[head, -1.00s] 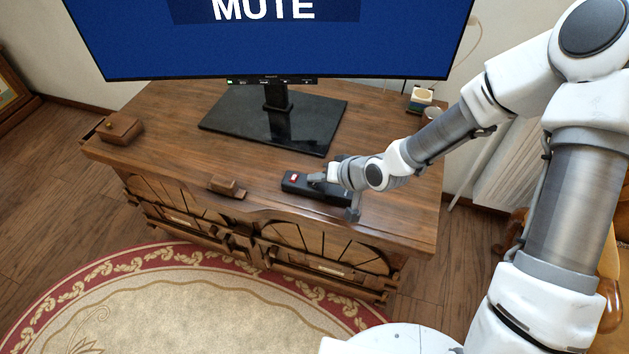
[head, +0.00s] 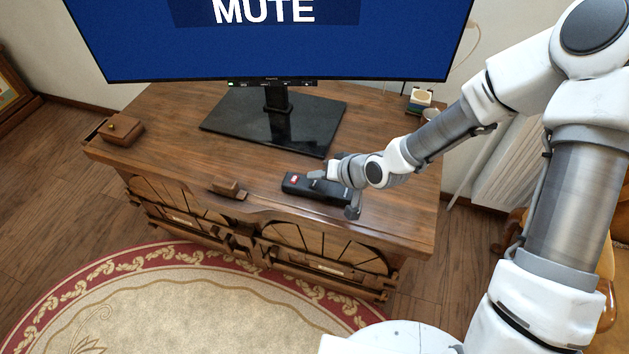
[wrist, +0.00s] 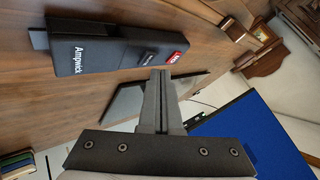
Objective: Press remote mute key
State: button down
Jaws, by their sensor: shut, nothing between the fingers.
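A black remote (head: 299,185) lies on the wooden cabinet near its front edge. It carries a red key (head: 294,178) at its left end. In the wrist view the remote (wrist: 88,52) shows the white word "Ampwick", a dark raised key (wrist: 147,59) and the red key (wrist: 173,58) at its end. My gripper (head: 314,175) is shut and empty over the remote, just right of the red key. In the wrist view my fingertips (wrist: 158,73) are close to the remote's key end, apparently clear of it. The screen (head: 270,45) reads "MUTE" on blue.
The cabinet top (head: 170,160) bears the screen's black stand (head: 272,122) behind the remote. A small wooden box (head: 120,129) is at the left, and a small wooden block (head: 229,188) lies left of the remote. A small container (head: 419,101) stands back right.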

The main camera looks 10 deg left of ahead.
jog(key=shift+r+p, duration=2.4)
jog(key=shift+r, duration=0.2)
jog(key=shift+d, duration=0.35)
jog(key=s+d+r+m+t+h, duration=0.15)
jog(key=d+r+h, duration=0.25)
jog(key=d+r, duration=0.55)
jog(key=s+d+r+n+h, duration=0.1)
jog(key=s+d+r+h, duration=0.25)
jog(key=d+r, duration=0.6)
jog(key=s+d+r+m, duration=0.1)
jog(key=s+d+r, duration=0.25)
jog(key=s, duration=0.35)
jog(key=s+d+r+m, duration=0.2)
jog(key=s+d+r, duration=0.15)
jog(key=s, duration=0.35)
notch_tip(320, 180, up, 18)
jog(key=p, duration=1.7)
jog(key=shift+w+a, duration=0.2)
jog(key=shift+a, duration=0.15)
